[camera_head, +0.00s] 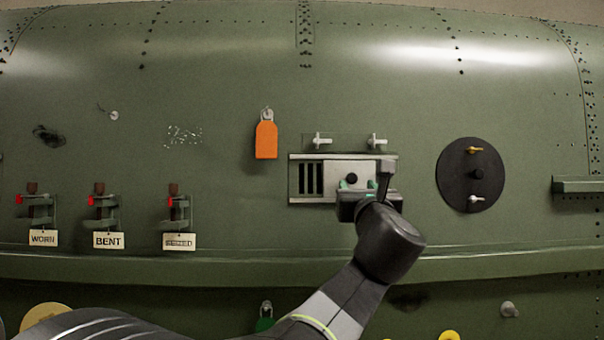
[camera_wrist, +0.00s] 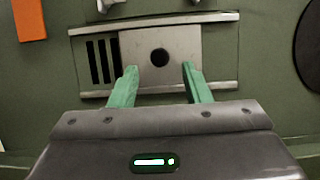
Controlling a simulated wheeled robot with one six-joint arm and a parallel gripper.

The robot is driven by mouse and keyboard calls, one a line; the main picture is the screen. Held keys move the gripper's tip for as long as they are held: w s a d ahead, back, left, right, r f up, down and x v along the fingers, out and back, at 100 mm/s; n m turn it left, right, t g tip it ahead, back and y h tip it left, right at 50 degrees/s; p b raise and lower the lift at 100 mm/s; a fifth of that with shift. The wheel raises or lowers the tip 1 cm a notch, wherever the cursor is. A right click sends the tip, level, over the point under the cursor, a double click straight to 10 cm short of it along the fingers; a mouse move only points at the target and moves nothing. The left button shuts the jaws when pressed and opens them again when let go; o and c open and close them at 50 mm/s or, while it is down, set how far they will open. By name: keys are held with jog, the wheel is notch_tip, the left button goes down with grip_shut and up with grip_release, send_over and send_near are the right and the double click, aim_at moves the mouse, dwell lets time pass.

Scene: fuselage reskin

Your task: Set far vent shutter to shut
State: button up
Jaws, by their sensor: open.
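The vent shutter (camera_head: 337,174) is a pale sliding plate with a round black knob (camera_head: 351,179), held between two horizontal rails on the green fuselage. Dark slots (camera_head: 311,179) show uncovered at its left end. In the wrist view the plate (camera_wrist: 178,48) and its knob (camera_wrist: 160,57) are near the middle, with the slots (camera_wrist: 102,62) to the left. My gripper (camera_wrist: 158,75) is open and empty. Its two green fingertips sit on either side of the knob and slightly below it, not visibly touching it. In the head view my gripper (camera_head: 356,185) partly covers the plate's lower right.
Two white latches (camera_head: 320,141) (camera_head: 376,141) sit above the vent. An orange tag (camera_head: 266,140) hangs to its left. A black disc (camera_head: 470,175) with two small handles is to the right. Labelled clamps (camera_head: 100,210) line the left. A ledge (camera_head: 240,264) runs below.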

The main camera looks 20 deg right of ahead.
aim_at(351, 179)
jog(key=p+x, duration=0.1)
jog(key=x, duration=0.3)
jog(key=shift+w, duration=0.15)
jog(key=shift+c, duration=0.2)
grip_shut()
